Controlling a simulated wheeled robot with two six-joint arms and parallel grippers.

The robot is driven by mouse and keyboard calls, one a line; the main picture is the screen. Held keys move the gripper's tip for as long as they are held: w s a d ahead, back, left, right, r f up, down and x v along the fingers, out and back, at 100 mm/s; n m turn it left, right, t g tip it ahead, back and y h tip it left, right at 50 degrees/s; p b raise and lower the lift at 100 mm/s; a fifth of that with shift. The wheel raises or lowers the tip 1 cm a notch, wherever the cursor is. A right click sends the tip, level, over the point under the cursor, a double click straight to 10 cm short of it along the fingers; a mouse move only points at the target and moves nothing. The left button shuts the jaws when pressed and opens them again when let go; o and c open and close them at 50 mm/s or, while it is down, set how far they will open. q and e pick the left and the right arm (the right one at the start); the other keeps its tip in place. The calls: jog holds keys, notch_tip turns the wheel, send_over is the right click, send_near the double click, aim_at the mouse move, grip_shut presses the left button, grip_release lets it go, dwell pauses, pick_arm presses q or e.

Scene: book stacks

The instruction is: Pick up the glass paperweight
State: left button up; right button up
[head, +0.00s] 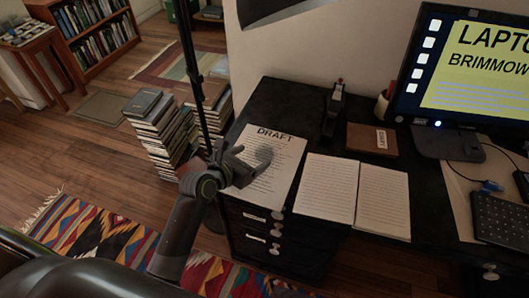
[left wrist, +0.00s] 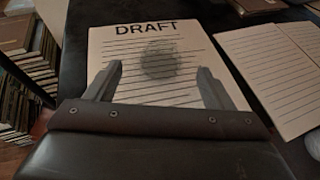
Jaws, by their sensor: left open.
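The glass paperweight (head: 263,155) looks like a round, see-through grey dome. It rests on the white DRAFT page (head: 277,138) at the left end of the black desk. It also shows in the left wrist view (left wrist: 159,61), over the ruled lines below the word DRAFT. My left gripper (head: 248,164) is open and empty, just left of the paperweight in the head view. In the left wrist view its two fingers (left wrist: 160,70) stand apart, with the paperweight lying ahead, roughly centred between them. I cannot tell whether either finger touches it. My right gripper is not in view.
An open lined notebook (head: 352,195) lies right of the page. Behind it are a black stapler-like object (head: 333,108) and a brown labelled box (head: 372,139). A monitor (head: 470,70) and keyboard (head: 499,219) are at the right. A thin dark pole (head: 193,70) and book stacks (head: 158,127) stand left.

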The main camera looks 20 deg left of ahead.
aim_at(259, 155)
pick_arm(q)
jog(key=x, duration=0.2)
jog(key=f+x, duration=0.1)
jog(key=x, duration=0.2)
jog(key=shift+s+b, duration=0.25)
jog(key=shift+b, duration=0.15)
jog(key=shift+r, duration=0.1)
jog(key=c, duration=1.2)
